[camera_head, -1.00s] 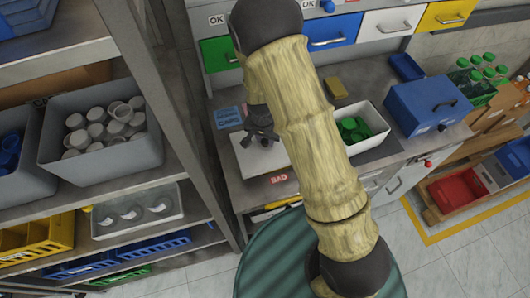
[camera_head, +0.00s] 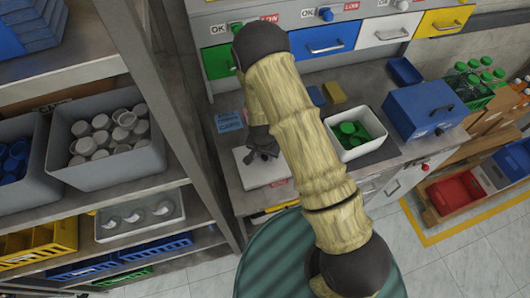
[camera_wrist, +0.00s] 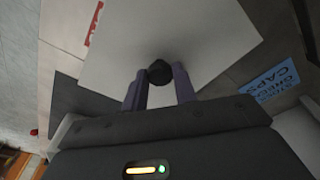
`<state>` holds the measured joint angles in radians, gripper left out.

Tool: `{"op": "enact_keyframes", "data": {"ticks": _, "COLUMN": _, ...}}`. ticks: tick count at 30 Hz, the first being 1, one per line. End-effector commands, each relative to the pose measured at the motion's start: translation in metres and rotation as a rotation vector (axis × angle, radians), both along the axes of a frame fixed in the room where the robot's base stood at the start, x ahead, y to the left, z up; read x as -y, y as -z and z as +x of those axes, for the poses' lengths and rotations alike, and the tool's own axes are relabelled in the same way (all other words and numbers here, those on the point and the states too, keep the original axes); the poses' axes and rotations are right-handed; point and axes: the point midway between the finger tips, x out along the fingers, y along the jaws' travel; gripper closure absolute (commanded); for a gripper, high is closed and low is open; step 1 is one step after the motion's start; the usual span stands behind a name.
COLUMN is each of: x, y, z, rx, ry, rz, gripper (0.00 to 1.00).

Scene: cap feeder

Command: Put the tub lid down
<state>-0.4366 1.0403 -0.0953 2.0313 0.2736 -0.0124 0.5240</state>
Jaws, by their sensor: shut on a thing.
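The tub lid is a pale flat panel (camera_head: 252,177) with a small black knob (camera_wrist: 159,72) at its middle. My gripper (camera_head: 262,148) is shut on the knob, with one finger on each side of it in the wrist view (camera_wrist: 160,88). The lid is over the left part of the workbench, by its front edge, and looks roughly level. I cannot tell whether it touches the bench top. The white tub (camera_head: 374,146) stands open to the right of it, with green caps (camera_head: 350,131) inside. My arm hides the bench between them.
A blue caps sign (camera_head: 230,121) lies behind the lid and also shows in the wrist view (camera_wrist: 273,84). A red label (camera_head: 277,183) is at the bench's front edge. A blue box (camera_head: 425,108) stands right of the tub. A shelf rack (camera_head: 165,100) stands close on the left.

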Motion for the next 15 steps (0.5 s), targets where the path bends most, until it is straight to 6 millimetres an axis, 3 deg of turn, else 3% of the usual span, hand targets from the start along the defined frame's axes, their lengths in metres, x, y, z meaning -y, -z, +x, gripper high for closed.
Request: {"op": "enact_keyframes", "data": {"ticks": 15, "x": -0.0002, "y": 0.0087, "z": 0.0002, "rx": 0.001, "ry": 0.0, "rz": 0.001, "gripper": 0.96}}
